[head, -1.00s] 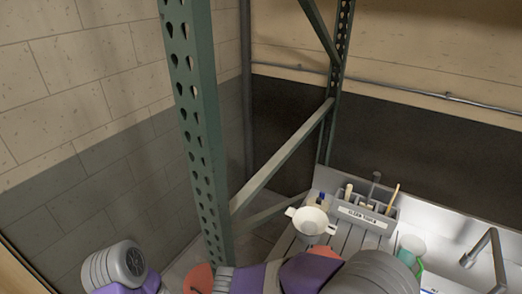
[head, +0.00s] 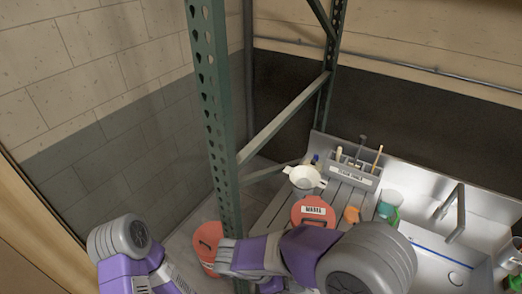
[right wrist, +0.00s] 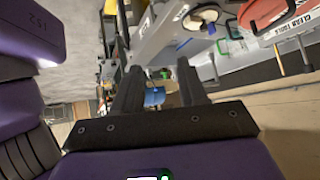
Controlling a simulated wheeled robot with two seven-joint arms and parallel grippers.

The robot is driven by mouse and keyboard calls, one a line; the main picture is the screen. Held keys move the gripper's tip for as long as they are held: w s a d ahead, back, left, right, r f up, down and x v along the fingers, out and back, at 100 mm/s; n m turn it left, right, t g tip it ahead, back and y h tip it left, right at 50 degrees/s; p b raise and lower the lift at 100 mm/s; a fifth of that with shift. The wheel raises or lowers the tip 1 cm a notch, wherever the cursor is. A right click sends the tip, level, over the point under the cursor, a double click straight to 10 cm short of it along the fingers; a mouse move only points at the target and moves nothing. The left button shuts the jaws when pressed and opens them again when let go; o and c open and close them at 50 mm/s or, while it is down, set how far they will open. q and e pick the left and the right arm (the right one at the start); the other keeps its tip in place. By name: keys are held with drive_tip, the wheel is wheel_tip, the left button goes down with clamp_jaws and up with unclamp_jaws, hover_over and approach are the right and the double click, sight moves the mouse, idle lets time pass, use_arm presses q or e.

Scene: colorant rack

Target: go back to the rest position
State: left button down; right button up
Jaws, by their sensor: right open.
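In the right wrist view my right gripper (right wrist: 160,72) points outward with its two dark fingers apart. Nothing is held between them; a small blue thing (right wrist: 154,97) shows in the gap, farther off. In the head view my right arm (head: 300,250) crosses the bottom middle, in front of the counter, and its fingers cannot be made out there. My left arm (head: 130,250) is at the bottom left, and its gripper is outside the picture.
A green rack post (head: 217,120) stands close ahead. On the counter are a white strainer (head: 305,178), a red WASTE lid (head: 313,205), a grey tool caddy (head: 340,170), a green cup (head: 391,200) and a sink faucet (head: 459,212). A red bucket (head: 207,238) is beside the post.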

drive_tip(key=w+d+f+n+t+y+b, duration=0.25)
drive_tip(key=w+f+n, duration=0.2)
drive_tip(key=f, duration=0.65)
drive_tip(key=w+d+f+n+t+y+b, duration=0.25)
drive_tip(key=w+f, duration=0.35)
drive_tip(key=f, duration=0.4)
use_arm(q)
wheel_tip(320, 180, down, 10)
drive_tip(key=b, duration=0.5)
drive_tip(key=shift+s, duration=0.3)
use_arm(e)
drive_tip(key=s+a+f+n+g+y, duration=0.1)
drive_tip(key=s+f+n+g+y, duration=0.2)
drive_tip(key=s+f, duration=0.5)
drive_tip(key=s+a+f+n+g+y, duration=0.2)
drive_tip(key=s+f+n+y, duration=0.3)
drive_tip(key=s+f, duration=0.3)
drive_tip(key=shift+s+a+f+g, duration=0.15)
drive_tip(key=shift+s+a+g, duration=0.2)
drive_tip(key=shift+s, duration=0.35)
use_arm(q)
drive_tip(key=shift+r, duration=0.1)
use_arm(e)
drive_tip(key=shift+d, duration=0.1)
